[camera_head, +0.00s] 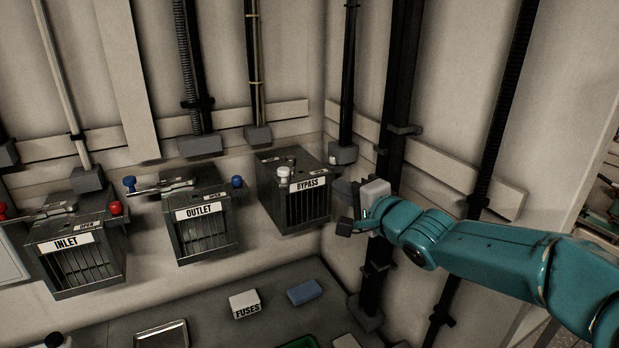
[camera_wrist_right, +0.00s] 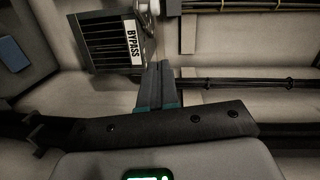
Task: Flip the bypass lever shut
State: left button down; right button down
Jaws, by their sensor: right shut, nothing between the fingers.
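The grey bypass box (camera_head: 307,208), labelled BYPASS, is mounted on the wall near the corner. In the right wrist view the box (camera_wrist_right: 103,45) is at upper left; a pale part at the top edge may be the knob. My right gripper (camera_head: 345,188) is just right of the box, apart from the lever. Its fingers (camera_wrist_right: 159,78) are together and empty, their tips close to the label's side of the box in the picture. My left gripper is out of view.
The outlet box (camera_head: 205,235) with blue knobs and the inlet box (camera_head: 75,265) with red knobs are to the left. Dark vertical pipes (camera_head: 395,100) stand behind my right arm. Below is a shelf with a fuses box (camera_head: 244,302) and a blue block (camera_head: 304,291).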

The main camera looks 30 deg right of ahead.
jog(key=w+a+f, duration=0.1)
jog(key=w+a, duration=0.2)
jog(key=w, duration=0.9)
jog(key=shift+w+a+f, duration=0.15)
jog(key=shift+w+f, duration=0.15)
jog(key=shift+a, duration=0.15)
